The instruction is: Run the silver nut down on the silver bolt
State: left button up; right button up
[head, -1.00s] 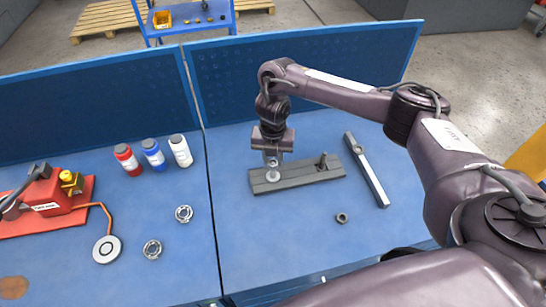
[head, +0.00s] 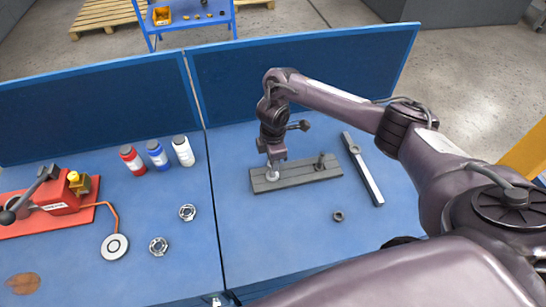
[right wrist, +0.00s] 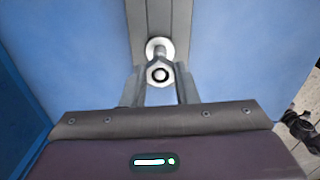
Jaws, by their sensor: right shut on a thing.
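The silver nut (right wrist: 159,72) shows in the right wrist view between the two fingers of my right gripper (right wrist: 160,84), which is shut on it. The round end of the silver bolt shows in the nut's hole. A round silver flange (right wrist: 158,45) lies just beyond the nut, on the dark grey base bar. In the head view my right gripper (head: 275,163) points down over the left end of the base bar (head: 300,176), with the silver flange (head: 271,177) just below it. The fingers hide most of the nut and bolt there. My left gripper is not in view.
A dark bolt (head: 321,162) stands upright on the base bar's right part. A loose dark nut (head: 338,216) lies in front. A long grey wrench-like bar (head: 363,172) lies right. Bottles (head: 158,155), metal rings (head: 187,212) and a red device (head: 60,195) occupy the left bench.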

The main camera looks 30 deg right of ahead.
jog(key=m, duration=1)
jog(key=shift+s+m, duration=0.1)
jog(key=shift+m, duration=0.3)
jog(key=o, duration=0.8)
